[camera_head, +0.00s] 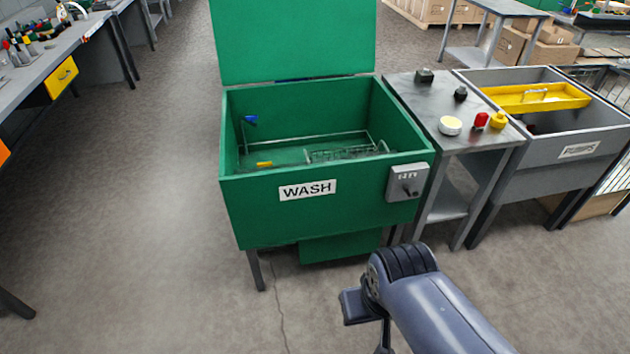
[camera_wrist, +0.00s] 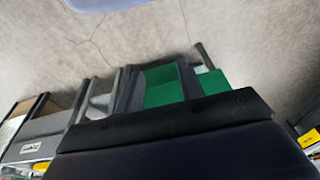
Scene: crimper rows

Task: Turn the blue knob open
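The blue knob (camera_head: 251,119) is small and sits at the left inside the green wash tub (camera_head: 345,209), on top of a thin upright pipe. How far it is turned is too small to tell. The tub's lid (camera_head: 295,40) stands raised behind it. My arm reaches in from the lower right of the head view and ends in front of the tub, well apart from the knob. In the wrist view a wide dark part of mine fills the bottom, and the knob does not show there.
A yellow piece (camera_head: 264,164) and a wire rack (camera_head: 345,153) lie inside the tub. A grey control box (camera_head: 408,182) is on its front right. A grey side table (camera_head: 462,143) with several small items stands to the right. Floor at the left is clear.

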